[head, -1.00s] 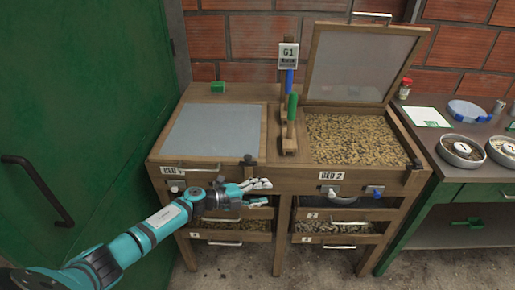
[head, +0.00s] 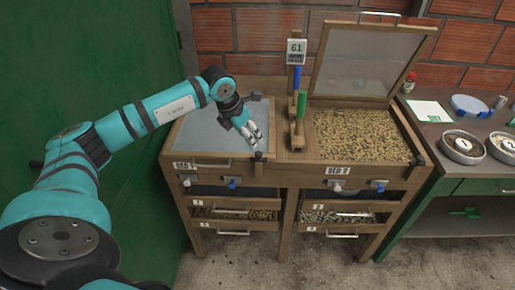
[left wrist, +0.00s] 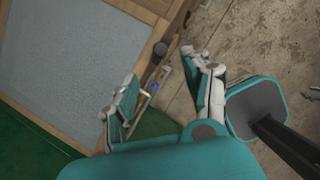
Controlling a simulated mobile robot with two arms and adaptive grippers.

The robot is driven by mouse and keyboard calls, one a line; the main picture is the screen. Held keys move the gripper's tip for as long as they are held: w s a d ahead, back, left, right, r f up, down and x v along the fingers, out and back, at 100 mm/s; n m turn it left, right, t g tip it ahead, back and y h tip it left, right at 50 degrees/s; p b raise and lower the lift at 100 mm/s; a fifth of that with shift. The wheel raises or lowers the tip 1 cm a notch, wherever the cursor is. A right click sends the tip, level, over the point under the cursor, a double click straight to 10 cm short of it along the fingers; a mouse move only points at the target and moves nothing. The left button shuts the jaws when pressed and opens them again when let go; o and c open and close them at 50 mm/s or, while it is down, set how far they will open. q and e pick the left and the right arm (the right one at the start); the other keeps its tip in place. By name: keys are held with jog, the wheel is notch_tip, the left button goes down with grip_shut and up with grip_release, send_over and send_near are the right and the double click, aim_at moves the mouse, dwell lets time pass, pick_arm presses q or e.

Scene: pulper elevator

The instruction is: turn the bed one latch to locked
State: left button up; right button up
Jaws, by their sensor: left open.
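The bed one box (head: 267,125), with its closed grey screen lid (head: 195,135), stands at the left of the wooden bench. A small dark latch knob (head: 258,156) sits at the lid's front right corner. It also shows in the left wrist view (left wrist: 160,48), beside the wooden frame. I cannot tell from its shape whether it is locked. My left gripper (head: 253,138) is open and empty above that corner, fingers pointing down toward the knob. In the left wrist view the spread fingers (left wrist: 160,72) have the knob near the gap between their tips. My right gripper is not in view.
Bed two (head: 360,137) is open, its lid (head: 362,62) raised. Upright blue (head: 297,78) and green (head: 301,104) handles stand between the beds. A blue-tipped fitting (head: 231,182) and drawers lie below. A green door (head: 90,60) is at left.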

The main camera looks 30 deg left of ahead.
aim_at(258, 153)
pick_arm(q)
jog(key=p+x, duration=0.1)
jog(key=x, duration=0.9)
jog(key=shift+r+p, duration=0.1)
jog(key=shift+p, duration=0.25)
grip_shut()
